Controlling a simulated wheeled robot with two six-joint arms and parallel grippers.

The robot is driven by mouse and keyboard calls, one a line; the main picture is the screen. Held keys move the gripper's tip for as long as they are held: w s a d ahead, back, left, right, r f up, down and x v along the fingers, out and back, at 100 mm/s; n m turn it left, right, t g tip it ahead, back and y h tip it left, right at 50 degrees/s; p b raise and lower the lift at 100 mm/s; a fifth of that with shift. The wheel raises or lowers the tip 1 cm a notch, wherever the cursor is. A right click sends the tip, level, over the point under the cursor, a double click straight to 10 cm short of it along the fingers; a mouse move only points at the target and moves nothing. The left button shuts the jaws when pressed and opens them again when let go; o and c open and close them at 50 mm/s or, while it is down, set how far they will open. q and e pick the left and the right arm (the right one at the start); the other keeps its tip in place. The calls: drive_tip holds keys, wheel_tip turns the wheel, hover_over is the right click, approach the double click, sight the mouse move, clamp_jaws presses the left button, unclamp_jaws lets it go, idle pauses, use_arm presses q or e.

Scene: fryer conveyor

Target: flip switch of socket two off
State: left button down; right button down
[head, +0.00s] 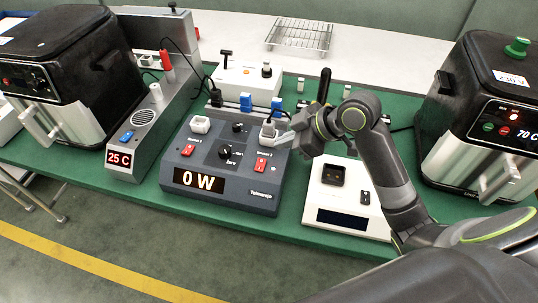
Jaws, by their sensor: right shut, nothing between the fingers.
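The grey-blue power box (219,201) stands on the green bench, with a display reading 0 W. Its right red switch (260,164) sits below the right socket (268,131) and appears to be the one for socket two, but the small label is hard to read. The left red switch (187,150) sits below the white left socket (200,125). My right gripper (274,141) is shut and empty, beside the right socket and just above the right switch. I cannot tell whether it touches the box. My left gripper is not in view.
A fryer (62,75) stands at the left and another fryer (490,115) at the right, reading 70 C. A grey unit (150,120) reading 25 C is left of the box. A white device (347,208) stands right of it. A wire rack (300,36) lies behind.

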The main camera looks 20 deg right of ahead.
sight(259, 160)
drive_tip(key=x, duration=0.5)
drive_tip(key=shift+w+a+f, duration=0.1)
drive_tip(key=shift+a+f, duration=0.05)
drive_tip(key=shift+a, duration=0.05)
wheel_tip(259, 160, down, 3)
drive_tip(key=shift+w+r+p, duration=0.15)
drive_tip(key=shift+r+p, duration=0.05)
drive_tip(key=shift+p, duration=0.15)
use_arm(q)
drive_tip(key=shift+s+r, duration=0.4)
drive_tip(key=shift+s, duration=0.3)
use_arm(e)
drive_tip(key=shift+w+d+f, duration=0.1)
drive_tip(key=shift+d+f, duration=0.05)
drive_tip(key=shift+f, duration=0.65)
